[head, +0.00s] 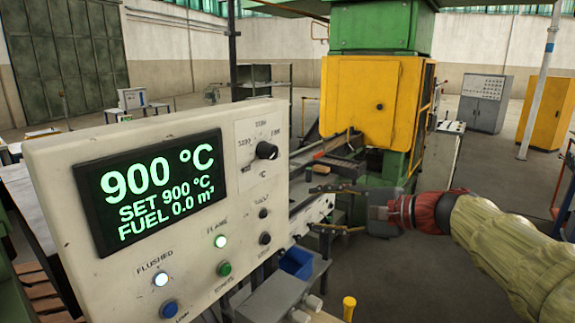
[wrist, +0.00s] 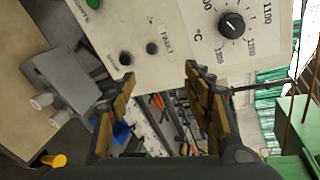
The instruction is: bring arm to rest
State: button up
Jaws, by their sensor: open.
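My gripper (head: 312,208) is open and empty in the head view, at the end of my arm, which reaches in from the right edge. Its two fingers point left toward the right side of the cream control panel (head: 210,120), with a visible gap between them. In the wrist view, the spread fingers of my gripper (wrist: 148,80) frame the panel's lower part (wrist: 150,20). The panel's display (head: 150,185) reads 900 °C, SET 900 °C, FUEL 0.0 m³. The temperature knob (head: 267,150) also shows in the wrist view (wrist: 232,25). Whether the fingers touch anything is hard to tell.
A blue bin (head: 296,262), a grey box (head: 275,298) and a yellow-handled item (head: 349,306) sit below. A yellow and green machine (head: 365,95) stands behind. Open floor lies right.

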jog(key=s+d+f+n+g+h, duration=0.2)
jog(key=s+f+n+h, duration=0.1)
jog(key=s+f, duration=0.45)
jog(key=s+d+f+n+g+h, duration=0.2)
jog(key=s+f+h, duration=0.1)
jog(key=s+f, duration=0.5)
jog(key=s+d+f+n+h, duration=0.2)
jog(key=s+n, duration=0.1)
jog(key=s, duration=0.4)
jog(key=s+d+f+n+h, duration=0.2)
jog(key=s+f+n+h, duration=0.1)
jog(key=s, duration=0.4)
jog(key=shift+d+f+n, duration=0.15)
jog(key=shift+f+n, duration=0.1)
jog(key=shift+n, duration=0.15)
jog(key=shift+s, duration=0.1)
jog(key=shift+c, duration=1.1)
